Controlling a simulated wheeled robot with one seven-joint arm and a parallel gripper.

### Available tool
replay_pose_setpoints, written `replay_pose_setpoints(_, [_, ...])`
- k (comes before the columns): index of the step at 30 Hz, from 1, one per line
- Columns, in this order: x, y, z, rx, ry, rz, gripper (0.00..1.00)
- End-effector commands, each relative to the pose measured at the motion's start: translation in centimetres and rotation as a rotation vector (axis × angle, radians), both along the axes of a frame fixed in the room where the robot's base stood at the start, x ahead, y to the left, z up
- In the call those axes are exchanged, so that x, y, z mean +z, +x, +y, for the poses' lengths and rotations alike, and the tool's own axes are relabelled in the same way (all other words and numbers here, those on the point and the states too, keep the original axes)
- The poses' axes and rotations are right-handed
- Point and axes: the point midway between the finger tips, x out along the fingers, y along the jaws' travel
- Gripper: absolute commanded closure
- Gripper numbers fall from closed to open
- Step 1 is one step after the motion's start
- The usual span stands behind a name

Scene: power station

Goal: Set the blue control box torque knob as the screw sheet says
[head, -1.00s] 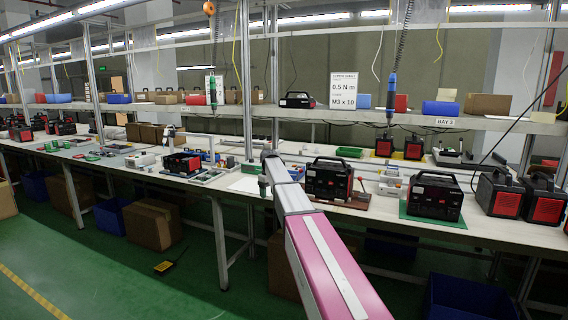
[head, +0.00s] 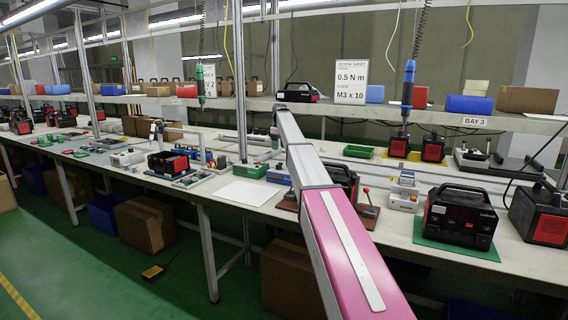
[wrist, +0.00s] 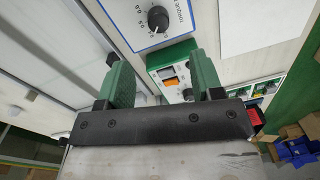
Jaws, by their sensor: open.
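The screw sheet (head: 350,86) above the shelf reads 0.5 N m and M3 x 10. In the wrist view, a dark round torque knob (wrist: 158,18) sits on the white, blue-edged face of the blue control box (wrist: 178,37), beyond my fingertips. Numbers ring the knob; I cannot tell its exact setting. My gripper (wrist: 160,70) has green fingers spread apart with nothing held. A green control box (wrist: 172,62) with an orange switch shows between them. In the head view the blue box (head: 278,178) is small on the bench, near the arm's end.
A white sheet (head: 245,193) lies on the bench to the left. A black machine on a green mat (head: 455,247) stands to the right. A blue screwdriver (head: 408,88) and a green one (head: 200,82) hang from above. The shelf edge (head: 440,118) runs behind my arm.

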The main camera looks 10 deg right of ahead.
Motion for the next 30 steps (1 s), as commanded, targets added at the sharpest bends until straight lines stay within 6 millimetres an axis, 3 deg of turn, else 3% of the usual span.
replay_pose_setpoints(8, [-1.1,0.0,0.0,0.003,0.0,0.001,0.4])
replay_pose_setpoints(24, [-9.5,-0.3,0.4,0.003,0.0,0.001,0.4])
replay_pose_setpoints(30, [-10.6,-0.3,0.4,0.002,0.0,0.0,0.4])
